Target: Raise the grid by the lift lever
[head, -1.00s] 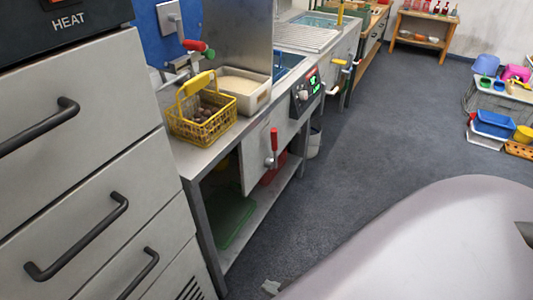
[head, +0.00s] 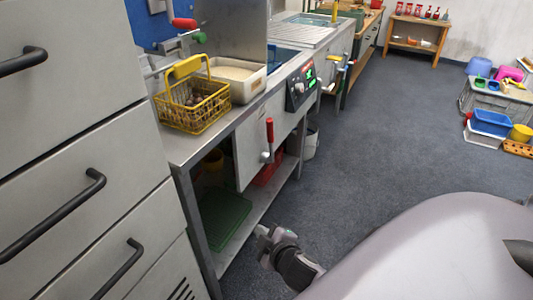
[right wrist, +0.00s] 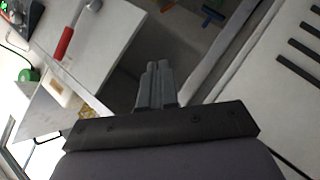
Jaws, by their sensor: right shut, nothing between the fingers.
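A lever with a red grip (head: 269,132) stands upright on the front panel of the steel counter (head: 205,145). Its red grip also shows at the upper left of the right wrist view (right wrist: 65,42). I cannot make out the grid; a blue basin (head: 283,60) is sunk in the counter behind the control box (head: 300,86). My right gripper (head: 263,236) is low in front of the counter, below the lever and apart from it. In the right wrist view its fingers (right wrist: 157,70) are together and empty. My left gripper is not in view.
A yellow wire basket (head: 193,108) of chestnuts and a pale-filled tray (head: 238,78) stand on the counter. More levers, one yellow-handled (head: 334,58), project further along. A green board (head: 224,218) lies on the lower shelf. Drawer handles (head: 65,225) jut out at left.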

